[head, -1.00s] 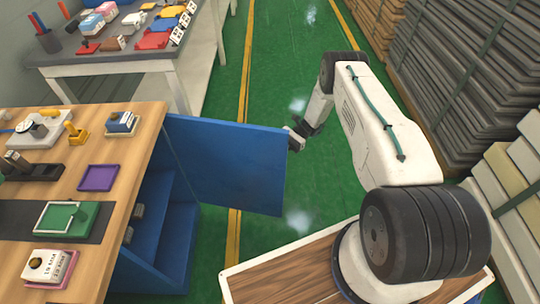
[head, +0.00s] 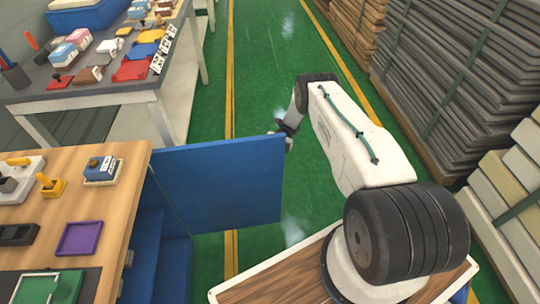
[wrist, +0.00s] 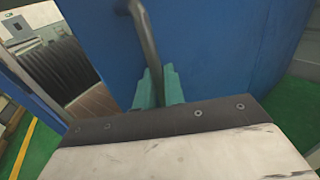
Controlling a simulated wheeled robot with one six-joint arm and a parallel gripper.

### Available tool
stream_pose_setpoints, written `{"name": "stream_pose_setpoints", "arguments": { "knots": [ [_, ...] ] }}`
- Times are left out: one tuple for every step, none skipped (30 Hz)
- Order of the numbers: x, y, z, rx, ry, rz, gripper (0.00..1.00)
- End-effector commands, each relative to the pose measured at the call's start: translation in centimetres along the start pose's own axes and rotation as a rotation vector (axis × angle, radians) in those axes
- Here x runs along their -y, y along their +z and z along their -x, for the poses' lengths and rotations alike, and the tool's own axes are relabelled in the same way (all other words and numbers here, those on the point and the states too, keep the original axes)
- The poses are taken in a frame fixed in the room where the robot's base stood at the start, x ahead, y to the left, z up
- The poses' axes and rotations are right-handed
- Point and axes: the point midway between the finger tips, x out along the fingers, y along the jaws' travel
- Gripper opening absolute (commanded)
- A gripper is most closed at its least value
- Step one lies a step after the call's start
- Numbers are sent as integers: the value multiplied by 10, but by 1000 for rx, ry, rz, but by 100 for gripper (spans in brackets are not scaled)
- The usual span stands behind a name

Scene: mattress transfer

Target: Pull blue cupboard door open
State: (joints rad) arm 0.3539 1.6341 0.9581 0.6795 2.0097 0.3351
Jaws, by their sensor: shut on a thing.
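The blue cupboard door (head: 222,185) stands swung out from the wooden-topped cupboard, over the green floor. The open blue interior (head: 160,250) with a shelf shows behind it at the lower left. My gripper (head: 288,138) is at the door's free right edge in the head view. In the wrist view the teal fingertips of my gripper (wrist: 159,88) are closed around a grey metal bar handle (wrist: 142,32) on the blue door face (wrist: 205,55). The door hides the handle in the head view.
The wooden worktop (head: 115,205) carries a purple tray (head: 80,239), a green tray (head: 48,288) and stamps. A grey table (head: 90,92) with coloured items stands behind. Stacked grey slabs (head: 450,80) line the right side. Green floor (head: 265,60) lies clear between.

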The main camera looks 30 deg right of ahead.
Motion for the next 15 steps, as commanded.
{"name": "stream_pose_setpoints", "arguments": {
  "knots": [
    [3,-2,-4,-1,0,0,0],
    [3,-3,-4,-1,-1,0,0],
    [2,-3,-4,-1,-1,0,19],
    [2,-3,-4,-1,0,-1,27],
    [2,-3,-3,-1,-1,-1,32],
    [1,-3,-2,-1,-2,-1,32],
    [0,-3,-2,-1,-3,-2,32],
    [-1,-3,-1,-1,-4,-2,32],
    [-2,-3,0,-1,-5,-2,32],
    [-3,-3,0,-1,-6,-2,32],
    [-3,-3,1,-1,-6,-2,32],
    [-3,-3,1,-1,-7,-2,32],
    [-3,-2,2,-1,-7,-2,32],
    [-3,-2,2,-1,-7,-2,32],
    [-3,-2,2,-1,-6,-2,32]
  ]
}}
